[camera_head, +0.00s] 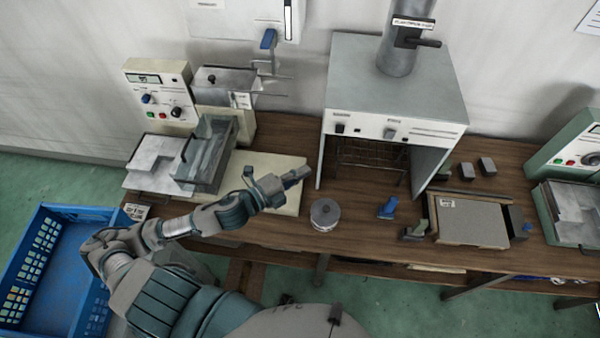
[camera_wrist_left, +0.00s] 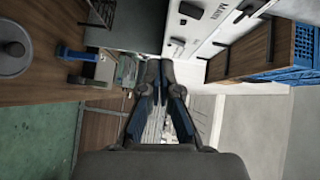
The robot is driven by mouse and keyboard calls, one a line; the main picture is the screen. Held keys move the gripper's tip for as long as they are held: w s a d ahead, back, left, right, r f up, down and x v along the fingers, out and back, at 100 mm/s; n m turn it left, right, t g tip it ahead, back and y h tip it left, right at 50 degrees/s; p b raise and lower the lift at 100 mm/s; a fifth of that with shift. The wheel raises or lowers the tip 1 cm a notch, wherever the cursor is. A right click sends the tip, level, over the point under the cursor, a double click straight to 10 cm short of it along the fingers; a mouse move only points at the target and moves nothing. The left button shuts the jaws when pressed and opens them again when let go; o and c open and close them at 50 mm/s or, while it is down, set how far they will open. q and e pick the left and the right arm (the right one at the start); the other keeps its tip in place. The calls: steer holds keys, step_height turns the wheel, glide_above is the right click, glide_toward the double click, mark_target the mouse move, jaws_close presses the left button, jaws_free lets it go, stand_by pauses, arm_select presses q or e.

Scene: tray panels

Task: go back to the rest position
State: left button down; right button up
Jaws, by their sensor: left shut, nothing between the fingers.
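My left gripper (camera_head: 296,175) reaches in from the lower left and hangs over the cream board on the wooden bench. Its fingers are together and empty; in the left wrist view the closed fingers (camera_wrist_left: 160,85) point away from the camera. My left arm's links cross the lower left of the head view. My right gripper does not show in either view.
A round metal lidded pot (camera_head: 325,214) stands right of my left gripper. A grey hood (camera_head: 395,85) stands behind it. A metal tray (camera_head: 205,155) sits at the left machine. A flat panel (camera_head: 472,222) lies at right. A blue crate (camera_head: 45,270) is at lower left.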

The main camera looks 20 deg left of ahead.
arm_select(q)
steer(key=s+a+f+n+g+y, duration=0.1)
steer(key=s+a+f+n+y, duration=0.1)
steer(key=f+n+y, duration=0.3)
steer(key=s+a+f+n+g+y, duration=0.1)
steer(key=a+f+n+y, duration=0.1)
steer(key=f+n, duration=0.5)
steer(key=s+d+f+n+g+y, duration=0.2)
steer(key=s+f+n+g, duration=0.7)
steer(key=s+f, duration=0.55)
steer(key=s+f+g, duration=0.1)
steer(key=s+f, duration=0.1)
steer(key=f, duration=1.1)
steer(key=s+f, duration=0.3)
steer(key=f, duration=1)
steer(key=s+a+f+g, duration=0.1)
steer(key=s+a+f, duration=0.2)
steer(key=s+f, duration=1.2)
steer(key=shift+s+a+f+g, duration=0.2)
steer(key=shift+s+f+g, duration=0.1)
steer(key=shift+s, duration=0.75)
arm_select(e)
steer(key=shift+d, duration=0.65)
